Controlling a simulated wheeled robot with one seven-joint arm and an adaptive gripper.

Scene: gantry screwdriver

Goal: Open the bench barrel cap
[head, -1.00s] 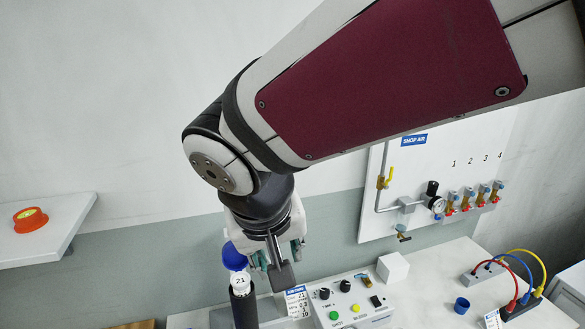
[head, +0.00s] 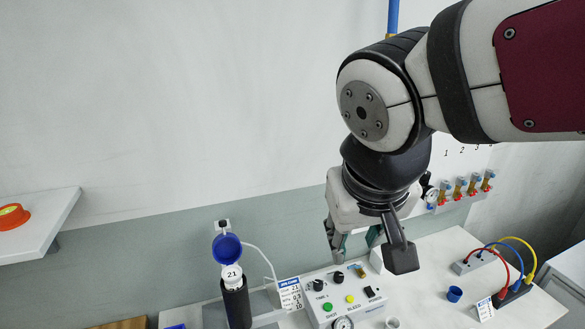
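The bench barrel (head: 237,304) stands upright at the lower left of the bench, a black cylinder with a white top part marked 21 (head: 232,277). Its round blue cap (head: 227,248) is tilted up above and behind the white part, its round face toward the camera. The cap looks swung open; the hinge is too small to make out. My gripper (head: 356,245) hangs to the right of the barrel, above the control box, pointing down. Its fingers are apart with nothing seen between them, and it is clear of the cap.
The control box (head: 328,311) with buttons and a gauge sits below my gripper, with a label card (head: 290,294) beside it. A small blue cup (head: 454,294) and plugged cables (head: 515,285) are at the right. A shelf with an orange ring (head: 13,216) is at the left.

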